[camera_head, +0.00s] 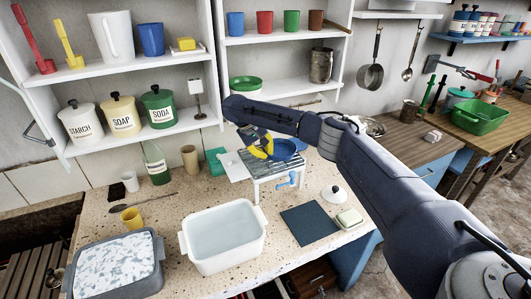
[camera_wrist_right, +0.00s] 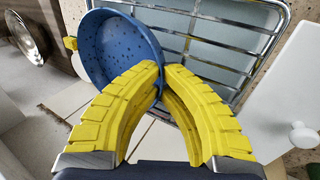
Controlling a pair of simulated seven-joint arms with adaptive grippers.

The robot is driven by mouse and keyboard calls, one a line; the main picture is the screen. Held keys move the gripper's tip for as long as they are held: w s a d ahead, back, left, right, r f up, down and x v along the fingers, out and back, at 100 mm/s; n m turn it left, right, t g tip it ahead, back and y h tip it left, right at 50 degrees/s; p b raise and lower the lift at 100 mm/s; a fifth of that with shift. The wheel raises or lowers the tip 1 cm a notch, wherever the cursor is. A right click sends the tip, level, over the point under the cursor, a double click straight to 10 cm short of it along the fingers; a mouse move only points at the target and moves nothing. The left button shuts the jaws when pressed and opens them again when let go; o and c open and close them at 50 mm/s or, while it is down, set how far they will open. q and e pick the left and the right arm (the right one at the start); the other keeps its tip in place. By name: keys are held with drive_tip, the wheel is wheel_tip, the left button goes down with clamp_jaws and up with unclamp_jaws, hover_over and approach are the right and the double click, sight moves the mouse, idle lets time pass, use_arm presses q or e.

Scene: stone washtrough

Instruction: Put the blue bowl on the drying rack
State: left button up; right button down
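The blue bowl (camera_head: 290,149) is at the drying rack (camera_head: 262,169), over its right part in the head view. In the right wrist view the speckled bowl (camera_wrist_right: 118,42) is seen from the side of its opening, with the metal bars of the rack (camera_wrist_right: 225,18) behind it. My right gripper (camera_head: 262,148) has its yellow fingers (camera_wrist_right: 160,78) closed together on the bowl's near rim. The bowl looks tilted. I cannot tell whether it touches the rack. My left gripper is not in view.
A white basin (camera_head: 222,236) stands in front of the rack. A dark mat (camera_head: 309,224), a soap dish (camera_head: 349,218) and a white lid (camera_head: 333,194) lie at right. Shelves (camera_head: 225,118) rise behind.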

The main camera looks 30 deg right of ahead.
drive_tip(key=c, duration=1.9)
unclamp_jaws()
drive_tip(key=shift+r, duration=0.1)
drive_tip(key=v, duration=1.2)
